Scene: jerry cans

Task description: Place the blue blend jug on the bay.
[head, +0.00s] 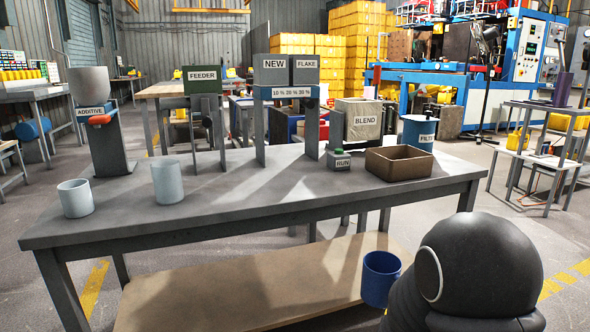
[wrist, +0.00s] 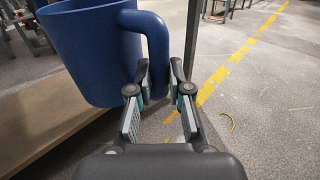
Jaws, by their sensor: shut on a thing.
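The blue blend jug (head: 380,278) is upright in front of the table's front edge, below the level of its top, in the head view. In the wrist view the jug (wrist: 92,50) fills the upper left, with its handle (wrist: 150,38) reaching down between the fingers. My gripper (wrist: 160,78) is shut on that handle. In the head view my dark arm hides the gripper. A bin labelled BLEND (head: 362,122) stands behind the table. No surface is marked as a bay, so I cannot tell which place it is.
The grey table (head: 235,205) carries two pale cups (head: 75,198) (head: 166,182), an additive hopper (head: 90,90), labelled stands, a RUN button box (head: 341,160) and a brown tray (head: 400,163). Its front middle is bare. A wooden lower shelf (head: 250,290) lies beneath.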

